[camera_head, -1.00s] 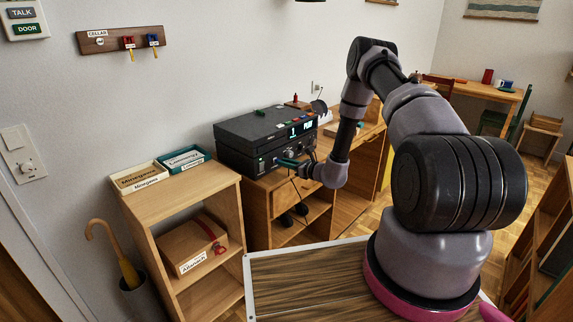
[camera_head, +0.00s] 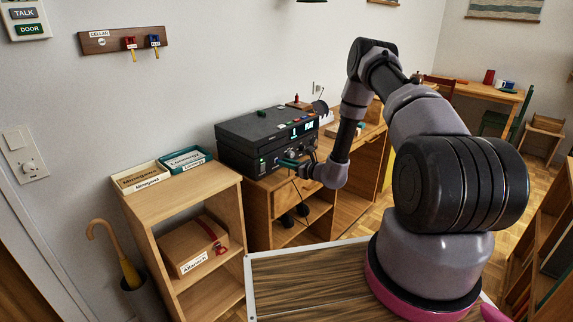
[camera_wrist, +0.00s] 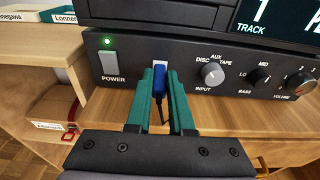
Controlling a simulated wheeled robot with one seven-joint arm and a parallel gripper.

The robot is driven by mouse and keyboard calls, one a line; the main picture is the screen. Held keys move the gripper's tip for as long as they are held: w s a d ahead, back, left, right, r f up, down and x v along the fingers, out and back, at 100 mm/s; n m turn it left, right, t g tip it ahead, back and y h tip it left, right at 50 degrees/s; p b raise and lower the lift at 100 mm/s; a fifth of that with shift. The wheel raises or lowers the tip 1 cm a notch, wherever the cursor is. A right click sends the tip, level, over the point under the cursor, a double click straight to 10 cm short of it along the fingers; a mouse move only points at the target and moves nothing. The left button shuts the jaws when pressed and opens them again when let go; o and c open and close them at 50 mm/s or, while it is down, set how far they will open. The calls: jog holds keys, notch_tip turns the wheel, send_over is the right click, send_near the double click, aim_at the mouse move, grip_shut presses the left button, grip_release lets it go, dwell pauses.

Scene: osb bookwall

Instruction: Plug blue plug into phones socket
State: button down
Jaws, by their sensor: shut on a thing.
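The blue plug (camera_wrist: 159,82) is between the green fingers of my gripper (camera_wrist: 162,80) in the wrist view. My gripper is shut on it. The plug points at the front panel of the black stereo (camera_wrist: 250,45), at a pale plate right of the POWER button (camera_wrist: 108,63). The fingers and plug cover the socket and any label, so I cannot tell whether the plug is seated. A dark cable hangs below the plug. In the head view my gripper (camera_head: 290,163) is at the front of the stereo (camera_head: 262,130).
INPUT (camera_wrist: 212,74), BASS and VOLUME knobs are to the right on the panel. A wooden cabinet (camera_head: 290,197) carries the stereo. A lower shelf unit (camera_head: 160,210) with two labelled trays stands to the left. An umbrella (camera_head: 118,255) leans in a stand at lower left.

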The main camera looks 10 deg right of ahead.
jog(key=shift+w, duration=0.1)
jog(key=c, duration=0.7)
grip_release()
jog(key=shift+a, duration=0.1)
jog(key=v, duration=1)
jog(key=s+a+r+n+g+y, duration=0.1)
jog(key=s+a+r+n+g, duration=0.3)
jog(key=r, duration=0.5)
jog(key=s+a+r+n+g+y, duration=0.25)
jog(key=r+n, duration=0.35)
jog(key=r, duration=0.3)
jog(key=s+a+r+n+g, duration=0.3)
jog(key=s+r+n+g, duration=0.15)
jog(key=r, duration=0.55)
jog(key=s+d+r+n+t+h, duration=0.1)
jog(key=s+d+r+n+h, duration=0.2)
jog(key=s+r, duration=0.2)
jog(key=s+d+r+n+t+h, duration=0.2)
jog(key=s+r, duration=0.4)
jog(key=s, duration=0.3)
jog(key=s+d+r+n+t+h, duration=0.2)
jog(key=s+d+r+n+h, duration=0.3)
jog(key=s, duration=0.3)
jog(key=shift+d+r+h, duration=0.1)
jog(key=shift+r+h, duration=0.05)
jog(key=shift+h, duration=0.4)
